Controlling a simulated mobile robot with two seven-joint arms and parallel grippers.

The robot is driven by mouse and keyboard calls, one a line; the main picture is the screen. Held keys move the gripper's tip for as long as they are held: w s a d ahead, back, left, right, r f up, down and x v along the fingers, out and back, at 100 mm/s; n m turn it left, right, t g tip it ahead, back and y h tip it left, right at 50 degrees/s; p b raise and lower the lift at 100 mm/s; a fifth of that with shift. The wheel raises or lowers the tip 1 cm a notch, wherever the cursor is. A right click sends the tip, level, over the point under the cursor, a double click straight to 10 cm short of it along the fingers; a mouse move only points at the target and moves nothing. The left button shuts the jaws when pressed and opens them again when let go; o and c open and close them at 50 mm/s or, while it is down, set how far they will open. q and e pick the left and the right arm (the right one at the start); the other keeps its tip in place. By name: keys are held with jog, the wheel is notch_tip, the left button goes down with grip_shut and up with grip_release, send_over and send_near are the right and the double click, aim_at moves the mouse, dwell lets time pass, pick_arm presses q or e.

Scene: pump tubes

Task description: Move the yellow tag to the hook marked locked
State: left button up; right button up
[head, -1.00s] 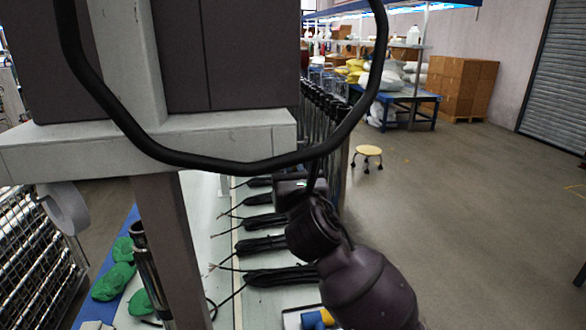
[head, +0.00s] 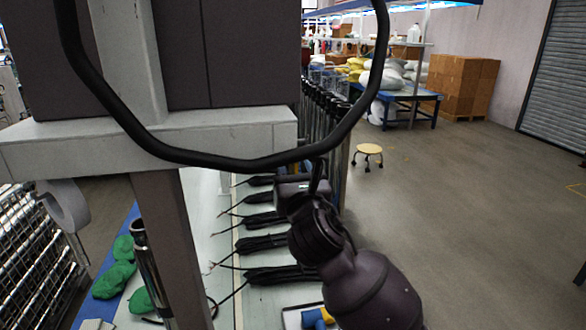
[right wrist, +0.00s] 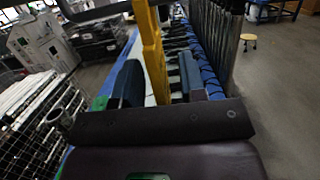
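My right gripper (head: 312,180) is low in the middle of the head view, seen from behind above the cable table, its fingertips partly hidden. In the right wrist view its two blue-grey fingers (right wrist: 158,80) are apart. A tall yellow strip (right wrist: 152,45) stands between them, with gaps showing at its sides. It runs out of the top of that view and its lower end is hidden by the gripper body. It may be the yellow tag, but I cannot tell for sure. No hook or locked marking is readable. My left gripper is not in view.
A grey frame beam (head: 220,138) and a thick black hose loop (head: 250,164) cross near the gripper. Black cable bundles (head: 275,273) lie on the table below, with a row of dark upright tubes (head: 325,125) behind. A stool (head: 368,150) stands on open floor at right.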

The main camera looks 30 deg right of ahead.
jog(key=b+v, duration=0.1)
jog(key=v, duration=0.8)
jog(key=shift+s, duration=0.3)
notch_tip(320, 180, down, 18)
jog(key=w+a+m+g+y, duration=0.25)
jog(key=m+y, duration=0.45)
jog(key=m, duration=1.6)
jog(key=s+d+f+m+g+h, duration=0.1)
jog(key=s+d+f+m+g, duration=0.1)
jog(key=s+f, duration=0.7)
jog(key=s+d+f+m+g+h+b, duration=0.1)
jog(key=s+d+f+m+g, duration=0.2)
jog(key=f, duration=1.2)
jog(key=s+d+m, duration=0.2)
jog(key=s+m, duration=0.2)
jog(key=s, duration=0.2)
jog(key=shift+g, duration=0.35)
